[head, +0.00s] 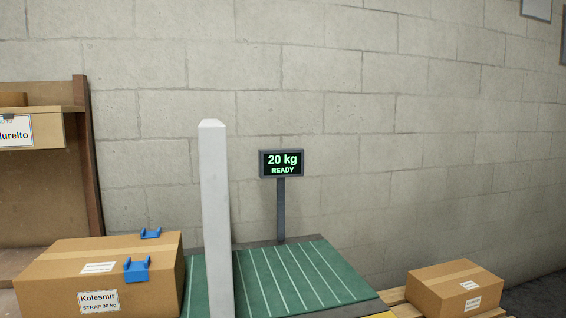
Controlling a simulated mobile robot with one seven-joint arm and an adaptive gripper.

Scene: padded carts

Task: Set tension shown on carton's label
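A brown carton (60,275) stands at the lower left. Its front label (99,302) reads "Kolesmir" and, in small print, what looks like "STRAP 36 kg"; the last digit is hard to read. Two blue corner pieces (137,270) sit on the carton's top edges, one near and one far. A display (282,163) on a dark post shows "20 kg" and "READY" in green. It stands behind a green striped surface (300,275). No tension control is plainly visible. My gripper is not in view.
A white upright post (216,220) stands right of the carton, in front of the green surface. Another labelled carton (455,287) rests on a wooden pallet (393,296) at lower right. A brown shelf (40,200) with a box labelled "...urelto" is at left. A block wall closes the back.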

